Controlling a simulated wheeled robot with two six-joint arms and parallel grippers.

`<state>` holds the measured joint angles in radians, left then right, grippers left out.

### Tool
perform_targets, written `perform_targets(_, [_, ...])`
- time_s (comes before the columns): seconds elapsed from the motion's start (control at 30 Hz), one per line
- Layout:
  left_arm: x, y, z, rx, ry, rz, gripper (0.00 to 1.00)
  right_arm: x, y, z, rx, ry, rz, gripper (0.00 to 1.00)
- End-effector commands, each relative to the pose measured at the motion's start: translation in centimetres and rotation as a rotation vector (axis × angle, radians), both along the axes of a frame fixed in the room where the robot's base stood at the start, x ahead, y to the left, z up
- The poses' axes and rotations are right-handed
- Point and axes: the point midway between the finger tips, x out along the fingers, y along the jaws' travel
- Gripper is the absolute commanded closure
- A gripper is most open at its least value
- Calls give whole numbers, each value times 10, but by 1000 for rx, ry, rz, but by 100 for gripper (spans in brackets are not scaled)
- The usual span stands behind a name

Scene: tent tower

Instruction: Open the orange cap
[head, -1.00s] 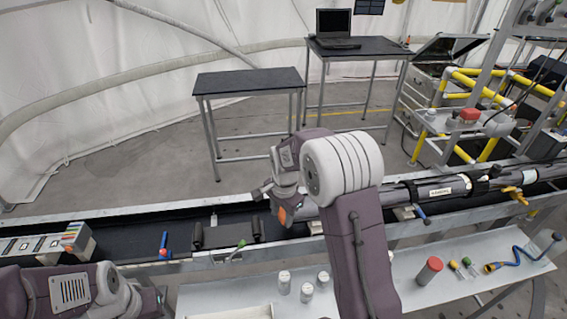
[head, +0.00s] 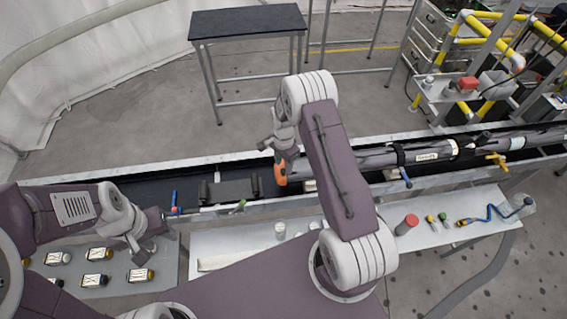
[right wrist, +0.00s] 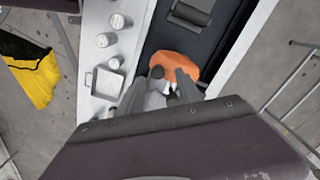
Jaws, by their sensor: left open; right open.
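The orange cap (head: 281,173) sits at the left end of the dark grey tube (head: 375,160) lying in the long trough. It also shows in the right wrist view (right wrist: 180,62), just past the fingertips. My right gripper (head: 276,152) is open and close to the cap; its jaws partly overlap the cap in the wrist view (right wrist: 170,78), and I cannot tell whether they touch it. My left gripper (head: 148,252) is open and empty, over the low table with the labelled jars, well left of the cap.
The trough's metal rim (head: 110,174) runs across in front of the tent wall. A narrow shelf (head: 440,235) holds white jars (head: 280,230) and a red-topped cylinder (head: 407,224). A dark table (head: 245,22) stands behind on open floor.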

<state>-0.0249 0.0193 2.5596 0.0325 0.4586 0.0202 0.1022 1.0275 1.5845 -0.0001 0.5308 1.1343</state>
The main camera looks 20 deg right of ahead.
Motion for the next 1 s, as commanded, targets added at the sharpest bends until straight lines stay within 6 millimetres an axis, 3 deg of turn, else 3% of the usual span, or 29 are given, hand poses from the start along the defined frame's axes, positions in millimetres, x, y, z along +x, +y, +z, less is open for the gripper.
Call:
perform_targets(0.2, [0, 0, 11, 0, 0, 0, 58, 0, 0, -20, 0, -1, 1, 58])
perform_targets(0.43, [0, 0, 10, 0, 0, 0, 58, 0, 0, -23, -1, -1, 1, 58])
perform_targets(0.47, [0, 0, 10, 0, 0, 0, 58, 0, 0, -23, -1, -1, 1, 60])
perform_targets(0.6, [0, 0, 10, 0, 0, 0, 58, 1, 0, -23, 0, -2, 1, 99])
perform_targets(1.0, [0, 0, 10, 0, 0, 0, 58, 1, 0, -22, 0, -2, 1, 100])
